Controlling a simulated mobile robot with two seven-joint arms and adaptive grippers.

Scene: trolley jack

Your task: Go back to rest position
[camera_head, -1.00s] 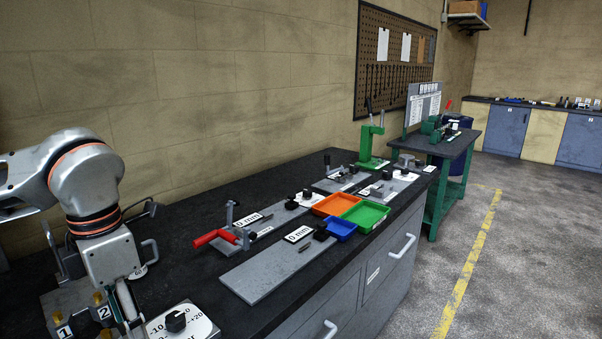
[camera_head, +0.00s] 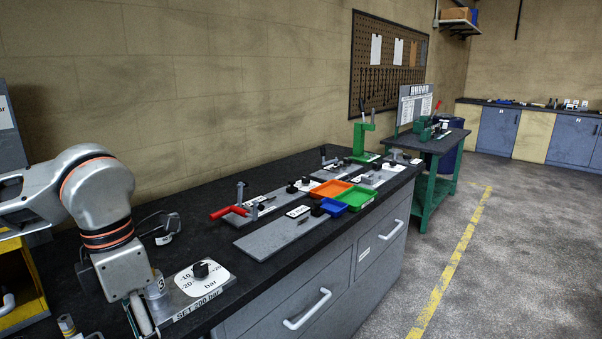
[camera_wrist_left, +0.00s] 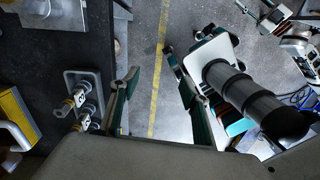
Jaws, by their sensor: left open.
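My left gripper (camera_head: 142,312) is low at the left of the head view, pointing down near the bench's front edge. In the left wrist view its two fingers (camera_wrist_left: 157,92) are spread apart with nothing between them, and the floor shows through the gap. A plate with a round "bar" dial (camera_head: 203,278) and a "SET 200 bar" label lies just right of the gripper in the head view. A cylinder marked 3 (camera_head: 156,288) stands right behind the gripper; I cannot tell whether they touch.
Numbered fittings (camera_wrist_left: 80,100) stand left of the fingers. Floor (camera_head: 500,260) is clear at right.

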